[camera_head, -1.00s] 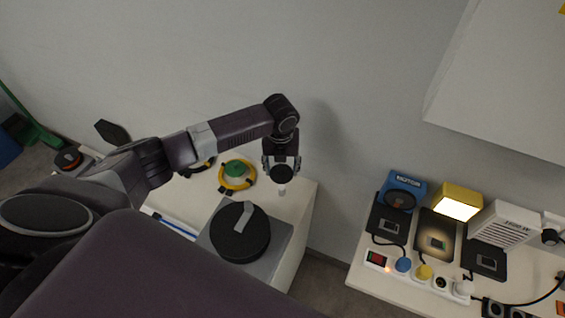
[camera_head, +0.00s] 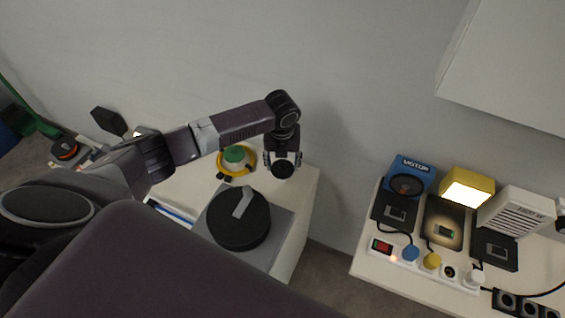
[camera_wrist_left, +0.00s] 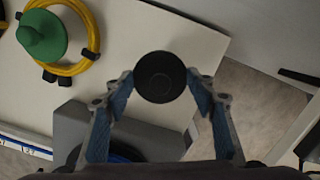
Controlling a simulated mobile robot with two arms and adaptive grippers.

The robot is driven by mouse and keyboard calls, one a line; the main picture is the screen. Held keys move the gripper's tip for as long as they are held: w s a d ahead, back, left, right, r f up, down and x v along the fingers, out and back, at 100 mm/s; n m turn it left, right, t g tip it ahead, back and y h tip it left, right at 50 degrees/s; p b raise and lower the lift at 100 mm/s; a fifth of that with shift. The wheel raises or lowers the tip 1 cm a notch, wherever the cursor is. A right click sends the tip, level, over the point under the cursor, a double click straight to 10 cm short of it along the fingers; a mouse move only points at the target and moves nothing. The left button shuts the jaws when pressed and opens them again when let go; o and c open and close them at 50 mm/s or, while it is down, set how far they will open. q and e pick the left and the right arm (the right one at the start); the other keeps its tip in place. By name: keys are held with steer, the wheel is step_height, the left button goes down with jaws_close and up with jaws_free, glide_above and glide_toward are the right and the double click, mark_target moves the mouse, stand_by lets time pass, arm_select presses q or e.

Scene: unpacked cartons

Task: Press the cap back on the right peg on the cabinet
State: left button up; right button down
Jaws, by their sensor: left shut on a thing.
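My left gripper (camera_head: 283,158) is over the right part of the white cabinet top (camera_head: 304,190). It is shut on a round black cap (camera_head: 283,169), which also shows between the two blue-padded fingers in the left wrist view (camera_wrist_left: 160,77). The cap faces up and looks level. It covers whatever is below it, so the right peg is hidden and I cannot tell whether the cap touches it. A green knob-like piece (camera_head: 234,155) stands inside a yellow ring (camera_head: 251,168) to the left of the gripper. My right gripper is not in view.
A grey block with a black dial and grey handle (camera_head: 240,220) stands in front of the gripper on the cabinet. A second table at right holds a blue motor box (camera_head: 410,169), a lit yellow lamp (camera_head: 467,190) and a power strip. The wall is behind.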

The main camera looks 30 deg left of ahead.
arm_select(q)
steer(key=shift+f+b, duration=0.5)
steer(key=shift+f, duration=0.45)
stand_by(0.4)
steer(key=o, duration=1.8)
steer(key=shift+r, duration=0.15)
steer(key=shift+r+p, duration=3.45)
steer(key=shift+p, duration=0.15)
jaws_close()
